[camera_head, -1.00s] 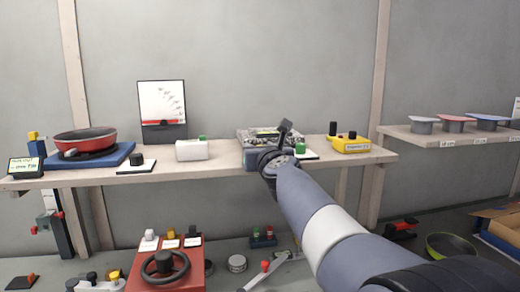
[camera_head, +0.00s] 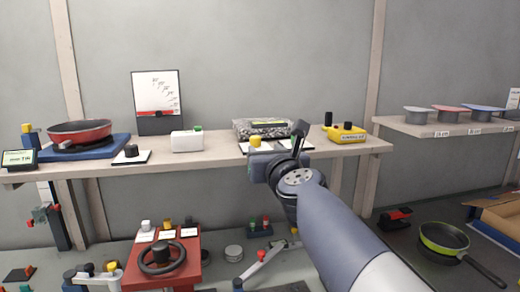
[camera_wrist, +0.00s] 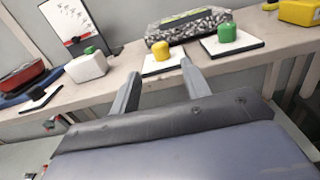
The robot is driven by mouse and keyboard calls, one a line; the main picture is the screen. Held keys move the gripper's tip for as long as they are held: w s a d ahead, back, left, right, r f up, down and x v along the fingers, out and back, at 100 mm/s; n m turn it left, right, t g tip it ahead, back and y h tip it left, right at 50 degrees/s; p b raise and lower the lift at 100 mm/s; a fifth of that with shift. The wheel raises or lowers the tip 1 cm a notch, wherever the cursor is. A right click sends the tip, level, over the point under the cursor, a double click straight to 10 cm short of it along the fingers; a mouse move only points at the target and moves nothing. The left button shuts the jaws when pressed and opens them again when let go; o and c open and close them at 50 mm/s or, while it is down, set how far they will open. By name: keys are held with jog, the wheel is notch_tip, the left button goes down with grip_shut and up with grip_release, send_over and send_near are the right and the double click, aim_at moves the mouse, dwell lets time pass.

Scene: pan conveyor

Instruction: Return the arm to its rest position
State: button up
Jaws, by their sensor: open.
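My grey arm (camera_head: 345,235) reaches up from the lower right in the head view. My gripper (camera_head: 278,146) is in front of the shelf's edge, below the clear box. In the wrist view my gripper (camera_wrist: 160,70) has its two fingers spread apart with nothing between them. Beyond the fingertips are a yellow button (camera_wrist: 160,50) and a green button (camera_wrist: 227,32), each on a white plate. The yellow button also shows in the head view (camera_head: 255,141). The green one is mostly hidden behind my gripper there.
Below are a red wheel unit (camera_head: 162,250) and a green-rimmed pan (camera_head: 443,240).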

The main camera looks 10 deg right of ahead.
aim_at(257, 141)
jog(key=shift+w, duration=0.1)
jog(key=w, duration=1)
jog(key=shift+w, duration=0.25)
jog(key=shift+w+a+r, duration=0.1)
jog(key=shift+w, duration=0.05)
dwell(0.3)
